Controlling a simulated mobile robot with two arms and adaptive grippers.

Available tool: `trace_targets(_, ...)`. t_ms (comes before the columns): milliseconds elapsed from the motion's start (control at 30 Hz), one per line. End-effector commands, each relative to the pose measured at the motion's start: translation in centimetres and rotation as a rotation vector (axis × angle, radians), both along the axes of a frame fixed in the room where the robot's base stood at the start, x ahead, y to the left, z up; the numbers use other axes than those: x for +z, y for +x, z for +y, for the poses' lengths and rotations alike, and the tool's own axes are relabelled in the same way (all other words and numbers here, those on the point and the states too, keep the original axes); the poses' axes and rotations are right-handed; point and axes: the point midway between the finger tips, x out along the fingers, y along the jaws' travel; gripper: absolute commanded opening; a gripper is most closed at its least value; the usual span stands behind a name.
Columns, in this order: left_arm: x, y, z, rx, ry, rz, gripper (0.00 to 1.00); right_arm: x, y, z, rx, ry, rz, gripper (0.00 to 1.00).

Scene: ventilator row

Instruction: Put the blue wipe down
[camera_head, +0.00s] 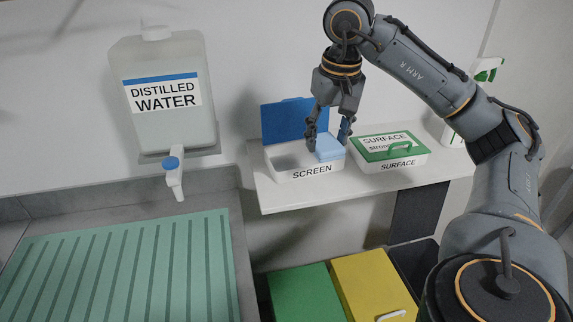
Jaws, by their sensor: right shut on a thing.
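The blue wipe (329,148) is a light blue folded pad. My right gripper (330,138) points down and is shut on it, with a finger on either side. The wipe is over the right part of the open white box labelled SCREEN (310,174). Whether it touches the box's inside or rim, I cannot tell. The box's blue lid (288,121) stands raised behind it. My left gripper is not in view.
A white box labelled SURFACE (398,163) with its green lid shut stands to the right on the white shelf (300,195). A distilled water tank (163,95) hangs at left above a green ribbed mat (120,275). Green (303,292) and yellow (365,285) lidded bins stand below.

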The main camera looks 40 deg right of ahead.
Motion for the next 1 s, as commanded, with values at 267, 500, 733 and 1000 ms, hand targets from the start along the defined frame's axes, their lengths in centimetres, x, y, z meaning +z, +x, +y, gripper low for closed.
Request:
trace_targets(267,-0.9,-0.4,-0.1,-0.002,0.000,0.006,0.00,-1.5,2.7,-0.3,0.001,0.004,0.002,0.27)
trace_targets(500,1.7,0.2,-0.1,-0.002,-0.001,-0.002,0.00,-3.3,8.5,-1.4,0.000,0.004,0.002,0.27)
trace_targets(733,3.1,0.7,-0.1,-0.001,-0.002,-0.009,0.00,-7.5,12.0,-2.1,0.001,0.001,0.002,0.27)
trace_targets(1000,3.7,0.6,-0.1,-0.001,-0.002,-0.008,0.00,-9.6,13.6,-2.4,0.002,0.001,0.000,0.27)
